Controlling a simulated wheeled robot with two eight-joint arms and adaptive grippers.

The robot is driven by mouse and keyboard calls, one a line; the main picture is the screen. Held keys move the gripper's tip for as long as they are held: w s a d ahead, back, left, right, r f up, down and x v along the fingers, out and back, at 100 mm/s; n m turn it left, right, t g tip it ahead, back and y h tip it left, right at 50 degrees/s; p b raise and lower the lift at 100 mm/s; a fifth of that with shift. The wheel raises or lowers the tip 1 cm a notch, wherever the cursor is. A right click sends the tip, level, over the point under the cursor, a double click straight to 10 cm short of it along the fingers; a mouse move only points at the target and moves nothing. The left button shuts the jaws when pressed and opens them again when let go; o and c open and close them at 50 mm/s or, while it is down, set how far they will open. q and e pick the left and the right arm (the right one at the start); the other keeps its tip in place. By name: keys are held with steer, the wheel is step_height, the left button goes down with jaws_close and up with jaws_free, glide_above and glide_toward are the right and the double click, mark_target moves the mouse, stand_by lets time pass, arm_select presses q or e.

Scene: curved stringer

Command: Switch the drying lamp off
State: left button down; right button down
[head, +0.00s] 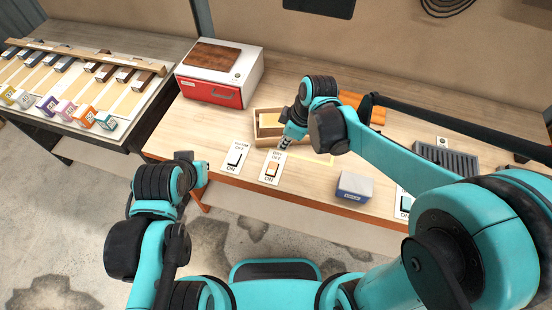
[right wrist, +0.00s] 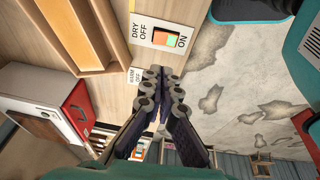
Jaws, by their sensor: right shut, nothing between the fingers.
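The DRY switch is a white plate (head: 264,177) with an orange rocker (head: 272,169), on the bench near its front edge. In the right wrist view the rocker (right wrist: 165,39) shows an orange half toward OFF and a green half toward ON. I cannot tell which side is pressed. My right gripper (head: 284,143) is just behind the plate; in the right wrist view its fingertips (right wrist: 162,73) are shut, empty and apart from the rocker. My left gripper (head: 205,171) is in front of the bench edge, its fingers too small to read. I cannot pick out the lamp itself.
A white box with a red front (head: 212,92), a wooden tray (head: 258,138), a grey-blue box (head: 354,186) and a long dark bar (head: 450,122) are also around the bench.

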mark_target(274, 165)
steer(key=b+x, duration=0.1)
steer(key=x, duration=0.3)
steer(key=b+x, duration=0.2)
steer(key=x, duration=0.2)
steer(key=d+b+x, duration=0.1)
steer(key=x, duration=0.3)
steer(key=shift+w+a+f+b, duration=0.15)
steer(key=shift+f+b, duration=0.25)
steer(key=shift+f, duration=0.6)
steer(key=shift+w+f+b, duration=0.15)
steer(key=shift+f+b, duration=0.25)
steer(key=shift+b, duration=0.2)
